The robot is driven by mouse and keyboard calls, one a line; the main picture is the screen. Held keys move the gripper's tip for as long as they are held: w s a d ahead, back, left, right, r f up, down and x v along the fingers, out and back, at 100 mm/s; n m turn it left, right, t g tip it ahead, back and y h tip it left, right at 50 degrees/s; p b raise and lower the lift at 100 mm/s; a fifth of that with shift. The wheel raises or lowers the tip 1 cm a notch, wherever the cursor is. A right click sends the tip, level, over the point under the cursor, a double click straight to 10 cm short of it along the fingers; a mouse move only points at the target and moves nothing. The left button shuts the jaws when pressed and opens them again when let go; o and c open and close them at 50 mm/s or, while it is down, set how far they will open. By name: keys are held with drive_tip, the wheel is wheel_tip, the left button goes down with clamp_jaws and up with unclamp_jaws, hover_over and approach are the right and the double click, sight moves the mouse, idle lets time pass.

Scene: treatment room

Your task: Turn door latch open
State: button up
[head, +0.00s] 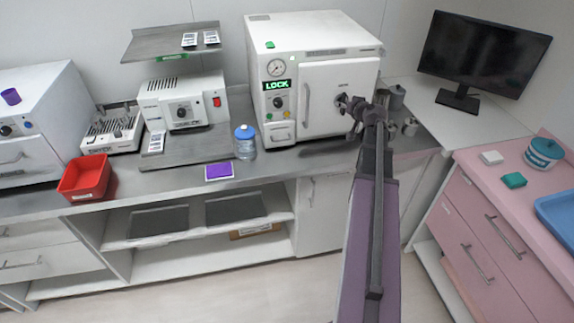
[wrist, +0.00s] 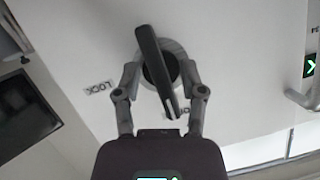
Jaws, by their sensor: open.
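The door latch (wrist: 155,66) is a dark bar handle on a round grey base on the white autoclave door (head: 330,95). In the wrist view it stands between the two fingers of my gripper (wrist: 158,78), tilted slightly, with its upper end leaning left. My gripper is open, one finger on each side of the latch; I cannot tell whether either finger touches it. A "LOCK" label (wrist: 99,88) is left of the latch, and another label by its lower end is partly hidden. In the head view my gripper (head: 348,104) reaches the door's right side and mostly hides the latch.
The autoclave has a green "LOCK" display (head: 277,85) and a vertical door handle (head: 306,105). A blue-capped bottle (head: 245,143) stands left of it on the counter. A monitor (head: 483,52) stands farther right.

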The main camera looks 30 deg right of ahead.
drive_tip(key=shift+d+f+m+t+y+b, duration=0.15)
drive_tip(key=shift+m+t+y+b, duration=0.55)
drive_tip(key=shift+m, duration=0.5)
drive_tip(key=m+y+b, duration=0.1)
drive_tip(key=m, duration=0.2)
drive_tip(key=shift+f+t+y+b, duration=0.1)
drive_tip(key=shift+t+y+b, duration=0.2)
drive_tip(key=shift+t+b, duration=0.1)
drive_tip(key=m+t+b, duration=0.1)
drive_tip(key=m+b, duration=0.1)
drive_tip(key=m, duration=0.1)
drive_tip(key=m+t+y+b, duration=0.1)
drive_tip(key=m+b, duration=0.1)
drive_tip(key=shift+m, duration=0.4)
drive_tip(key=s+d, duration=0.2)
drive_tip(key=s, duration=1.1)
drive_tip(key=w+a+f+n+g+y+p, duration=0.1)
drive_tip(key=a+f+n+g, duration=0.2)
drive_tip(key=a, duration=0.7)
drive_tip(key=w+a+f+n+g+y, duration=0.1)
drive_tip(key=w+a+f+n+g, duration=0.1)
drive_tip(key=a, duration=0.8)
drive_tip(key=w+a+f+n+g+y+p, duration=0.1)
drive_tip(key=a+f+n+g, duration=0.3)
drive_tip(key=a, duration=0.6)
drive_tip(key=shift+w+f+n+g+y+p, duration=0.3)
drive_tip(key=shift+f+g+y, duration=0.4)
drive_tip(key=shift+g, duration=0.3)
drive_tip(key=shift+a+f, duration=0.1)
drive_tip(key=shift+a, duration=0.15)
